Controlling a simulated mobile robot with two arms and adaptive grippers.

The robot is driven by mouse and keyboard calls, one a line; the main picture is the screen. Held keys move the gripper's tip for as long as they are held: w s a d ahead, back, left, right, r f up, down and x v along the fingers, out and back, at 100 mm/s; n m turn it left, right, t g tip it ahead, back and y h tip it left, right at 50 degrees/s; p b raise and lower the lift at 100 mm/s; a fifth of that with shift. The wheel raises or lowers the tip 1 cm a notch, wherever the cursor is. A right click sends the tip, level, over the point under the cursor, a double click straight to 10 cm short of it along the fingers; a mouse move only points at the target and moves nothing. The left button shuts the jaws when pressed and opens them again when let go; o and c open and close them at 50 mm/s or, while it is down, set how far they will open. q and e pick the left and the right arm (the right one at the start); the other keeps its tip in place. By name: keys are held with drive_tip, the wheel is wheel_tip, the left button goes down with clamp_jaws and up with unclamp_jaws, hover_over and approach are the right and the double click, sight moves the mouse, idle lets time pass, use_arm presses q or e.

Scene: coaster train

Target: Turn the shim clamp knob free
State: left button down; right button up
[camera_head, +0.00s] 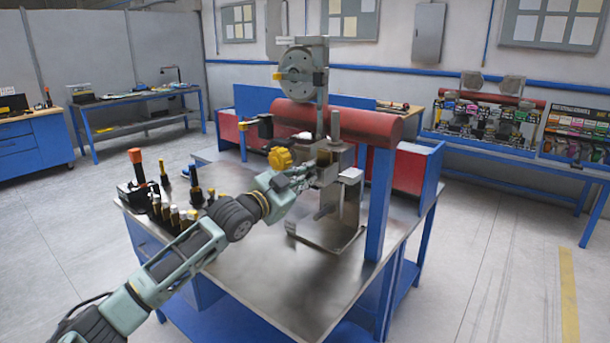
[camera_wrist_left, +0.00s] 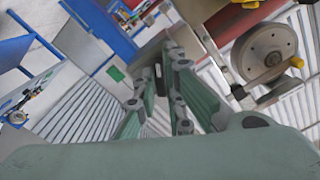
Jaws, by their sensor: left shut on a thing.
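My left gripper (camera_head: 303,177) reaches in from the left to the steel fixture (camera_head: 337,190) on the bench. Its fingers also show in the wrist view (camera_wrist_left: 168,88), closed on a small dark part. I take this part to be the shim clamp knob; the fingers hide most of it, and its thread cannot be seen. A yellow lobed knob (camera_head: 280,158) shows just above the gripper, apart from the fingertips. My right gripper is in neither view.
A round dial plate (camera_head: 299,74) stands high on the fixture. A red cylinder (camera_head: 350,122) lies behind, with a blue post (camera_head: 380,205) to the right. Upright tools (camera_head: 165,205) stand at the bench's left. The steel top (camera_head: 300,290) is clear in front.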

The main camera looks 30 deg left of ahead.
use_arm(q)
drive_tip(key=n+p, duration=0.1)
drive_tip(key=n, duration=0.2)
drive_tip(key=shift+n, duration=0.3)
drive_tip(key=shift+f+n+p, duration=0.1)
drive_tip(key=shift+n+p, duration=0.65)
drive_tip(key=shift+n, duration=0.75)
drive_tip(key=c, duration=1.8)
unclamp_jaws()
drive_tip(key=shift+c, duration=0.2)
